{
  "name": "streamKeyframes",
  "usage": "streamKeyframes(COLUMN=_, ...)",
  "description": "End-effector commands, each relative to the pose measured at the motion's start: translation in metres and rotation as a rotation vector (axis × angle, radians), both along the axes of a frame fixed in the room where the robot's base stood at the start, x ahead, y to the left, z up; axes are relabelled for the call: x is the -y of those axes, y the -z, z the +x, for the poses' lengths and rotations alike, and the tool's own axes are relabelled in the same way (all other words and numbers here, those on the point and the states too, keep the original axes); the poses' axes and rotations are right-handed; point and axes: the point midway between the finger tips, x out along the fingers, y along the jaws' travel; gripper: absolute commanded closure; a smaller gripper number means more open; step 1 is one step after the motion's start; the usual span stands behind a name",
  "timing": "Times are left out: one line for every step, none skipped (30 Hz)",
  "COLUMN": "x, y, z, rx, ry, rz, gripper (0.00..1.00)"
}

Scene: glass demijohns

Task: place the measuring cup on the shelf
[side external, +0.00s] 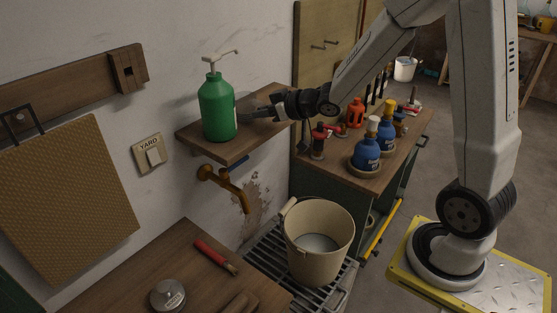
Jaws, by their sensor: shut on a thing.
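My gripper (252,114) is over the wooden shelf (243,150), low and just right of a green pump bottle (217,108). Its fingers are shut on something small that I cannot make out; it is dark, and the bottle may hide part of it. I see no clear measuring cup in this view. Whether the fingers touch the bottle or the shelf I cannot tell. The shelf is fixed to the white wall, and the bottle stands upright on its left part.
A brass tap (226,187) is below the shelf. A beige bucket (319,247) stands on a metal grate. Blue bottles (367,152) and an orange container (356,112) stand on the cabinet at right. A red-handled tool (214,256) and a round metal object (167,295) lie on the front bench.

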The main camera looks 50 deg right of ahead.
Motion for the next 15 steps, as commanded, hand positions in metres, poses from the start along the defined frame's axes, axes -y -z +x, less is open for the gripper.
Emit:
streamKeyframes(x=0.0, y=0.0009, z=-0.0001, rx=0.0, ry=0.0, rz=0.0, gripper=1.0)
streamKeyframes(x=-0.0001, y=0.0013, z=0.0, rx=0.0, ry=0.0, rz=0.0, gripper=1.0)
streamKeyframes(x=-0.0001, y=0.0018, z=0.0, rx=0.0, ry=0.0, rz=0.0, gripper=1.0)
streamKeyframes(x=-0.0001, y=0.0022, z=-0.0001, rx=0.0, ry=0.0, rz=0.0, gripper=1.0)
streamKeyframes(x=-0.0001, y=0.0026, z=0.0, rx=0.0, ry=0.0, rz=0.0, gripper=1.0)
streamKeyframes(x=-0.0001, y=0.0031, z=0.0, rx=0.0, ry=-0.001, rz=0.0, gripper=1.0)
streamKeyframes(x=-0.0001, y=0.0035, z=0.0, rx=0.0, ry=-0.001, rz=0.0, gripper=1.0)
streamKeyframes(x=-0.0001, y=0.0039, z=0.0, rx=0.001, ry=-0.001, rz=0.0, gripper=1.0)
streamKeyframes(x=0.0, y=0.0044, z=0.0, rx=0.001, ry=-0.001, rz=0.0, gripper=1.0)
streamKeyframes(x=-0.0001, y=0.0049, z=0.0, rx=0.001, ry=-0.001, rz=0.0, gripper=1.0)
streamKeyframes(x=-0.0002, y=0.0053, z=0.0, rx=0.001, ry=-0.001, rz=0.0, gripper=1.0)
streamKeyframes(x=-0.0001, y=0.0059, z=0.0, rx=0.001, ry=-0.001, rz=0.001, gripper=1.0)
streamKeyframes(x=-0.0001, y=0.0063, z=0.0001, rx=0.001, ry=0.0, rz=0.0, gripper=1.0)
streamKeyframes(x=-0.0001, y=0.0067, z=0.0, rx=0.001, ry=0.0, rz=0.0, gripper=1.0)
streamKeyframes(x=-0.0001, y=0.0071, z=0.0001, rx=0.001, ry=0.0, rz=0.0, gripper=0.73)
